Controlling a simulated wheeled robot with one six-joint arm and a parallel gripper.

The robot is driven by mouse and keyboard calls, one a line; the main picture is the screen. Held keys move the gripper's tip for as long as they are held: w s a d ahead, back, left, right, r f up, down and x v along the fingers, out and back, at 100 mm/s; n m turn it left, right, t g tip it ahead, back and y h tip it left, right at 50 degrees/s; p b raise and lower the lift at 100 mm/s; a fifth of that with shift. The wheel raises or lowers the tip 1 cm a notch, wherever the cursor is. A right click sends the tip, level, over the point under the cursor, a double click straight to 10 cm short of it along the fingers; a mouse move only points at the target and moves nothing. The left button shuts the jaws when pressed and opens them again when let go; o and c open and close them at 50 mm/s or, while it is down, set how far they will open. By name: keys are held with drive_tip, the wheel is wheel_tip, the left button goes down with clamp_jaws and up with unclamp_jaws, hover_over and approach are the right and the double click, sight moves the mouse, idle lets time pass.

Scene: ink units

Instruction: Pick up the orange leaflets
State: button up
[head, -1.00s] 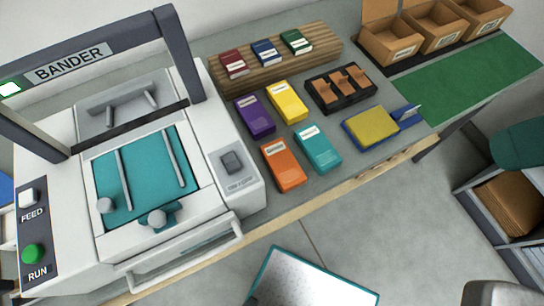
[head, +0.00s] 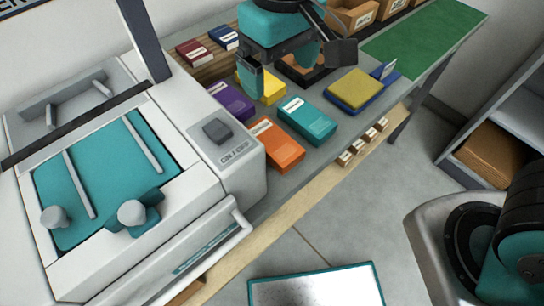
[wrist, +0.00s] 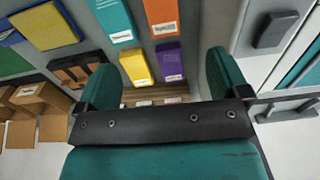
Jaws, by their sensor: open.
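The orange leaflets (head: 277,146) are a flat orange stack with a white label. They lie on the grey table in the head view, between the white machine and the teal stack (head: 307,121). In the wrist view the orange leaflets (wrist: 160,14) show at the top edge, partly cut off. My gripper (head: 280,68) is open and empty. It hangs above the table, behind the orange leaflets, over the yellow stack (head: 268,90), which it partly hides. In the wrist view the jaws of my gripper (wrist: 163,78) stand wide apart, with the yellow and purple stacks showing between them.
The purple stack (head: 231,101) lies left of the yellow one. The white machine (head: 190,200) stands close on the left, with a raised dark switch (head: 217,130). A yellow pad on a blue tray (head: 357,92) lies to the right. The green mat (head: 425,38) is bare.

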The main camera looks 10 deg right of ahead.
sight(274, 139)
drive_tip(key=f, duration=1.8)
drive_tip(key=shift+w+a, duration=0.15)
drive_tip(key=shift+a, duration=0.25)
drive_tip(key=c, duration=1.1)
